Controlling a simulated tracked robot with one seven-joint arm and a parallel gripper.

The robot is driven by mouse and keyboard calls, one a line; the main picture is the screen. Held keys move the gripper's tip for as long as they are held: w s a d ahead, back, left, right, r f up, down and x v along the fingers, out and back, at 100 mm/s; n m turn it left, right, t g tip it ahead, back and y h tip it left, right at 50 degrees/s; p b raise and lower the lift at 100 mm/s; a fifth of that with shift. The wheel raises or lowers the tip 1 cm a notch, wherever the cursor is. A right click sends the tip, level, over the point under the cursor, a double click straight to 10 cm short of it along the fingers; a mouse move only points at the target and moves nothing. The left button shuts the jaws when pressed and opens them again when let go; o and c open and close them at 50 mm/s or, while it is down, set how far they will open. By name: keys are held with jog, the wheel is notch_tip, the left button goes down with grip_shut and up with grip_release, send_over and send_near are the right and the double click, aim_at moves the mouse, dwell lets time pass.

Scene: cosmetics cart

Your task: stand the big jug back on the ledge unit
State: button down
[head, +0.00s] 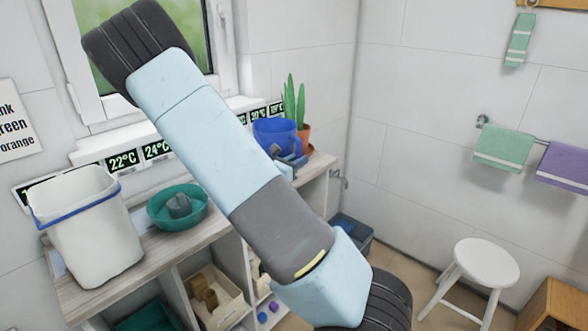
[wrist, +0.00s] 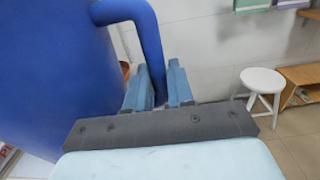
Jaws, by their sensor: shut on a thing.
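The big blue jug (head: 275,134) shows in the head view at the right end of the ledge unit (head: 152,248), partly hidden behind my arm. In the wrist view the jug (wrist: 55,75) fills the left side, and its curved handle (wrist: 148,40) runs down between my fingers. My gripper (wrist: 158,88) is shut on that handle. In the head view my gripper (head: 291,161) is small and partly covered by the arm. The jug looks upright. I cannot tell whether its base touches the ledge top.
A potted cactus (head: 303,130) stands close behind the jug. A white bucket (head: 90,230) and a green basin (head: 160,217) with a grey thing inside stand on the left part of the ledge. A white stool (head: 486,262) stands on the floor at right. The window is behind my arm.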

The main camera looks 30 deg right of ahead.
jog(key=shift+w+a+f, duration=0.1)
jog(key=shift+w+f, duration=0.15)
notch_tip(320, 180, down, 3)
jog(key=shift+w+f, duration=0.15)
jog(key=c, duration=1)
grip_release()
jog(key=shift+f, duration=0.1)
